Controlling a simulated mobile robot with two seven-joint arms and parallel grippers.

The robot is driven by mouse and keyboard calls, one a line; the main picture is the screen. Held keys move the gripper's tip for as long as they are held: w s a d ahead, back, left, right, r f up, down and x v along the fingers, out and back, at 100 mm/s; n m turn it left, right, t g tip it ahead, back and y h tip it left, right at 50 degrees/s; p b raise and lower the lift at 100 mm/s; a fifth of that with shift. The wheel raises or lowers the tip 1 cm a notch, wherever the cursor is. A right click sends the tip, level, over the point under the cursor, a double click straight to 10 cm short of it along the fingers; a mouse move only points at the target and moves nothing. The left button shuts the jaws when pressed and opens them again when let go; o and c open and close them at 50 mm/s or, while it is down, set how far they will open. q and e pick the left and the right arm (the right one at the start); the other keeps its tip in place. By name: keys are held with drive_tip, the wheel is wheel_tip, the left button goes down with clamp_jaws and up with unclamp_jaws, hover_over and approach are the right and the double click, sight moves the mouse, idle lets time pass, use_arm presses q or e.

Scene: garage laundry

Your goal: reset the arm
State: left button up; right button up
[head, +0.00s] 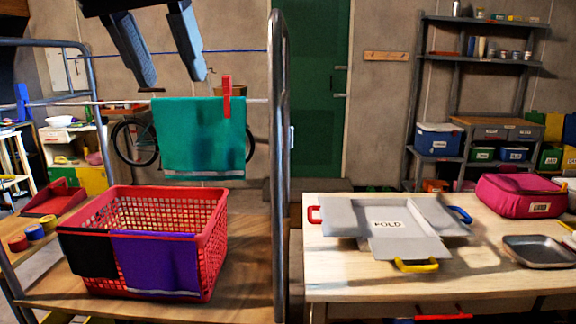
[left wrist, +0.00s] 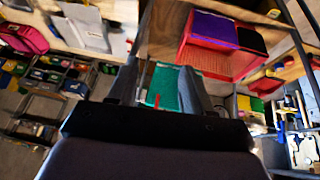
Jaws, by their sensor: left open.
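My left gripper (head: 172,78) hangs at the top left of the head view, its two dark fingers spread apart with nothing between them. It is above a teal towel (head: 202,135) draped over a rail and held by a red clothespin (head: 227,95). In the left wrist view the open fingers (left wrist: 160,85) frame the towel (left wrist: 163,87), which appears beyond them, apart from the jaws. My right gripper does not show in either view.
A red basket (head: 205,245) with black and purple cloths over its front stands below the towel. A metal frame post (head: 278,160) rises beside it. A grey folding board (head: 385,220), magenta bag (head: 520,195) and metal tray (head: 540,252) lie on the right table.

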use_arm(q)
drive_tip(key=s+d+f+n+g+h, duration=0.2)
drive_tip(key=d+f+n+g+h, duration=0.75)
drive_tip(key=d+f+h, duration=0.65)
drive_tip(key=w+a+f+m+t+y, duration=0.35)
drive_tip(key=a+f+m+t, duration=0.25)
drive_tip(key=f+m+t, duration=0.7)
drive_tip(key=w+a+f+m+t+y, duration=0.2)
drive_tip(key=w+a+f+m+t, duration=0.3)
drive_tip(key=f+m+t, duration=0.8)
drive_tip(key=s+a+f+n+g+y, duration=0.5)
drive_tip(key=s+a+f+n, duration=0.1)
drive_tip(key=s+f, duration=0.4)
drive_tip(key=s+a+f+n+g+y, duration=0.4)
drive_tip(key=s+a+f+n+g, duration=0.2)
drive_tip(key=f, duration=0.7)
drive_tip(key=s+n, duration=0.2)
drive_tip(key=s, duration=0.2)
drive_tip(key=shift+a+f+n+y, duration=0.25)
drive_tip(key=shift+a+n+y, duration=0.1)
